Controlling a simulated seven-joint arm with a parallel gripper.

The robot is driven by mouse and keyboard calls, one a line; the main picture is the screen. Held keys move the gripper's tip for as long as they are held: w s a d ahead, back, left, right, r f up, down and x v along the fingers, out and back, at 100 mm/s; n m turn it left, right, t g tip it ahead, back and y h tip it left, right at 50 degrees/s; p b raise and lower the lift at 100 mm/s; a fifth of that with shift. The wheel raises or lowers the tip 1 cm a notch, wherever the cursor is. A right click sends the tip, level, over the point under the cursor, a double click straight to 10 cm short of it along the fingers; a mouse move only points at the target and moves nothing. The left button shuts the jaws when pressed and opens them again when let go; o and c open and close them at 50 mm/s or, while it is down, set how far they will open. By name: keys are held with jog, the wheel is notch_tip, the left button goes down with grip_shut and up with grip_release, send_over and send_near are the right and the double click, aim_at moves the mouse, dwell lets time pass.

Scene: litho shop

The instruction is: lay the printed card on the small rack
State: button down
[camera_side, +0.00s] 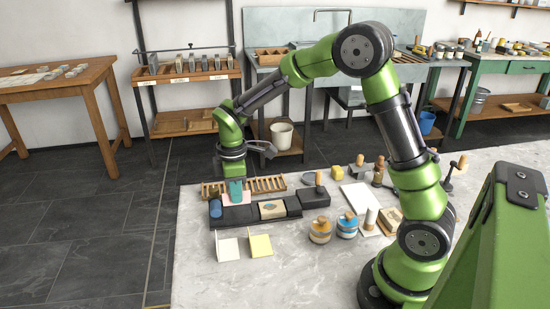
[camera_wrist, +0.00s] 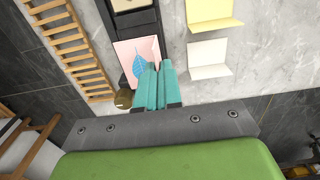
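The printed card, pale pink with a blue drop-shaped print (camera_wrist: 127,51), is at the fingertips in the wrist view. Only a pink sliver of it shows beside the fingers in the side view. My gripper (camera_wrist: 158,66) points down with its teal fingers nearly together, apparently shut on the card's edge; the fingertips hide part of the print. In the side view my gripper (camera_side: 236,199) is over the left part of a black tray (camera_side: 237,216). The slatted wooden rack (camera_side: 267,185) lies just behind the tray, and left of the card in the wrist view (camera_wrist: 68,40).
A white L-shaped stand (camera_side: 228,248) and a yellow one (camera_side: 260,245) stand in front of the tray. Two round jars (camera_side: 320,231) (camera_side: 347,226) stand to the right. The front left bench is clear.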

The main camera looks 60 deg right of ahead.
dwell(0.3)
jog(key=shift+d+f, duration=0.1)
jog(key=shift+d, duration=0.25)
jog(key=w+d, duration=0.7)
jog(key=d, duration=0.4)
jog(key=shift+s+a+f, duration=0.1)
jog(key=shift+a+f, duration=0.05)
jog(key=shift+f, duration=1.3)
jog(key=shift+a+f, duration=0.1)
jog(key=shift+f, duration=1.3)
jog(key=shift+s, duration=0.1)
jog(key=c, duration=1.8)
grip_release()
